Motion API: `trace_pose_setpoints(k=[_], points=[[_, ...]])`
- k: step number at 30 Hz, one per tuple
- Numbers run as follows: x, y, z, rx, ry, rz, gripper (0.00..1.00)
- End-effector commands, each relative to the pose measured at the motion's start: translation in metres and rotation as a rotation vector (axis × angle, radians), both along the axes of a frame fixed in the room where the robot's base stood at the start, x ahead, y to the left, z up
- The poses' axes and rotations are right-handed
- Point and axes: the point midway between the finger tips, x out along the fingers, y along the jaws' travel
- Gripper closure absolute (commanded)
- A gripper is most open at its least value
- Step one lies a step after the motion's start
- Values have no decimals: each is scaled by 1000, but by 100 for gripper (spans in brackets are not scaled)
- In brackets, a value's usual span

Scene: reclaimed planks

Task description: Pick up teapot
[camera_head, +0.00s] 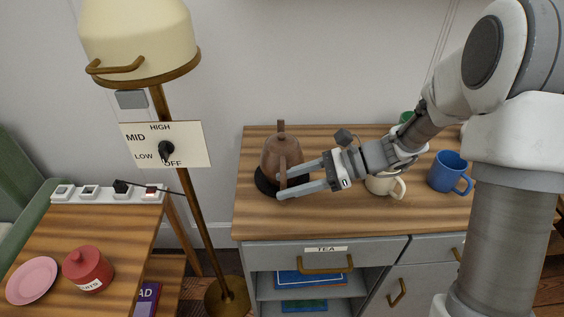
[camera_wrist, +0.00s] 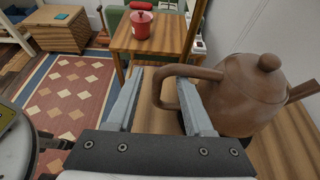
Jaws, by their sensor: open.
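The brown teapot (camera_head: 279,152) stands upright on a dark round base (camera_head: 264,182) at the left end of the plank-topped cabinet. My gripper (camera_head: 281,184) is open, with its two fingers reaching to the teapot from the right in the head view. In the wrist view the teapot (camera_wrist: 252,92) is at the right, its handle (camera_wrist: 168,88) lying between the two open fingers of my gripper (camera_wrist: 160,95). The right finger passes through or beside the handle loop near the body. I cannot tell whether either finger touches the handle.
A cream mug (camera_head: 383,184) and a blue mug (camera_head: 449,172) stand right of the teapot, near my arm. A floor lamp (camera_head: 165,110) with a dial sign stands left of the cabinet. A side table holds a red lidded pot (camera_head: 88,270) and a pink plate (camera_head: 32,280).

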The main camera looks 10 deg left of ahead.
Motion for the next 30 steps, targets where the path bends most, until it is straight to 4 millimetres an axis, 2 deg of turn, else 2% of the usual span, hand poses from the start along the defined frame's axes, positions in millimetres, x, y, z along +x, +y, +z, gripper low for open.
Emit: trace_pose_setpoints(k=[3,8,17,25,26,30], points=[[-7,17,-11,0,0,5,48],[-12,35,-17,0,0,3,48],[-12,40,-17,1,1,1,48],[-12,39,-17,0,0,1,97],[-12,39,-17,0,0,1,100],[-12,39,-17,0,0,1,100]])
